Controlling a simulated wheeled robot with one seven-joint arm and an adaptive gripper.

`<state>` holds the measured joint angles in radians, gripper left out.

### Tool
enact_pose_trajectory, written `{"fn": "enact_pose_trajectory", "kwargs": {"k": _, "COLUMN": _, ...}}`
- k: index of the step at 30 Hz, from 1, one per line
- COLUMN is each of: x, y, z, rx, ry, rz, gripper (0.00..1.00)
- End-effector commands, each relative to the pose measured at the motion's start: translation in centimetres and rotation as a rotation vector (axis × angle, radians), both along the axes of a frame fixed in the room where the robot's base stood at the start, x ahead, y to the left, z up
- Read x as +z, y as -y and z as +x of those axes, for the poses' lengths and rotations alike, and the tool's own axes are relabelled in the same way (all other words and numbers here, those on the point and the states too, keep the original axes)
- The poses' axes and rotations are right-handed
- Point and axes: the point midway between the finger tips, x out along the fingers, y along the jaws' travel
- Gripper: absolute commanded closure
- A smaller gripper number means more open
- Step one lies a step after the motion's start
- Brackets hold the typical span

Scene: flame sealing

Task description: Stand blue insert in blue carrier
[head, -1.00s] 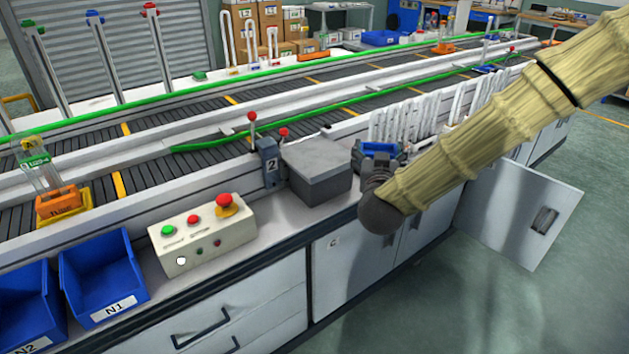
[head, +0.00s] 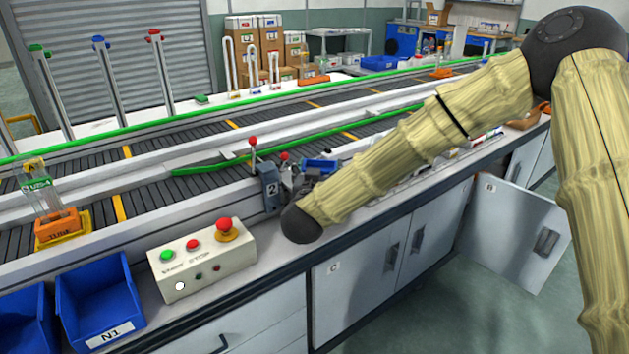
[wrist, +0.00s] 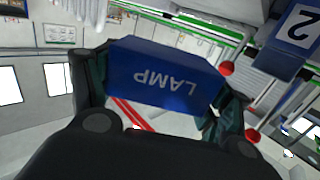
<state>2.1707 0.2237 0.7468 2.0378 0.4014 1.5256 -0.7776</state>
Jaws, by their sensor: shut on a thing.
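My gripper (wrist: 160,100) is shut on the blue insert (wrist: 165,78), a blue block lettered LAMP. In the wrist view the insert spans the space between the two fingers, and its lettering appears upside down. In the head view, part of the blue insert (head: 320,166) shows above my gripper (head: 308,184), beside the grey post marked 2 and in front of the conveyor. My arm hides part of it. I cannot make out the blue carrier for certain in either view.
The grey post (head: 268,184) with red-knobbed levers is close to the left of my gripper. A button box (head: 200,262) and blue bins (head: 97,300) stand further left. A cabinet door (head: 515,232) hangs open.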

Motion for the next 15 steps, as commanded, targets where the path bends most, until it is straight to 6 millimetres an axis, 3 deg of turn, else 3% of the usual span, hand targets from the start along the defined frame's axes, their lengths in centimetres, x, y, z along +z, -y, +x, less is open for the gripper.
{"fn": "enact_pose_trajectory", "kwargs": {"k": 8, "x": -0.5, "y": -1.2, "z": 0.4, "rx": -0.001, "ry": -0.001, "rz": -0.001, "gripper": 0.51}}
{"fn": "enact_pose_trajectory", "kwargs": {"k": 15, "x": -2.8, "y": -1.2, "z": 0.4, "rx": -0.001, "ry": -0.002, "rz": 0.000, "gripper": 0.51}}
